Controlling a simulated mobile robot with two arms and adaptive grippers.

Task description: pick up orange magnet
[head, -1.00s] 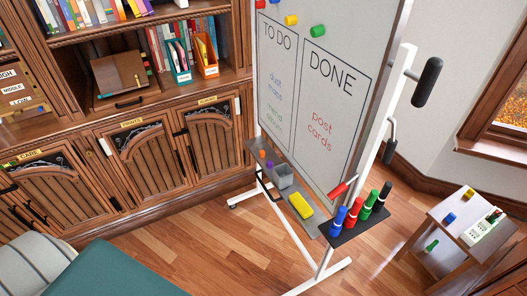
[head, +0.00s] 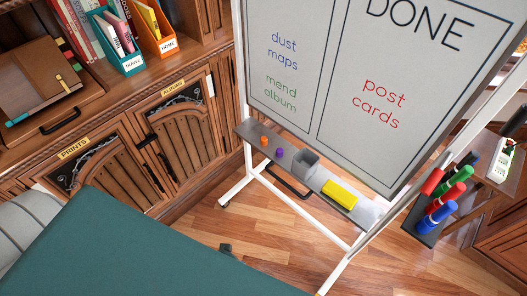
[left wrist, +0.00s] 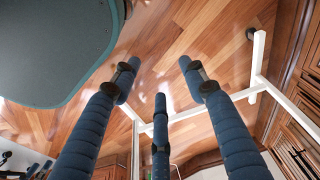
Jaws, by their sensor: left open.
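The orange magnet (head: 264,141) sits at the left end of the grey tray (head: 248,131) under the whiteboard in the head view. A purple magnet (head: 280,153) lies just right of it. My left gripper (left wrist: 159,80) shows in the left wrist view with its fingers spread and nothing between them, over the wood floor. In the head view only a small dark tip, perhaps of this gripper, shows past the teal surface, below and apart from the tray. The orange magnet cannot be made out in the left wrist view. My right gripper is not in view.
The white stand frame (head: 300,222) reaches the floor. A teal surface (head: 130,250) fills the lower left. Markers (head: 440,214) stand at right. A wooden cabinet (head: 120,185) is behind.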

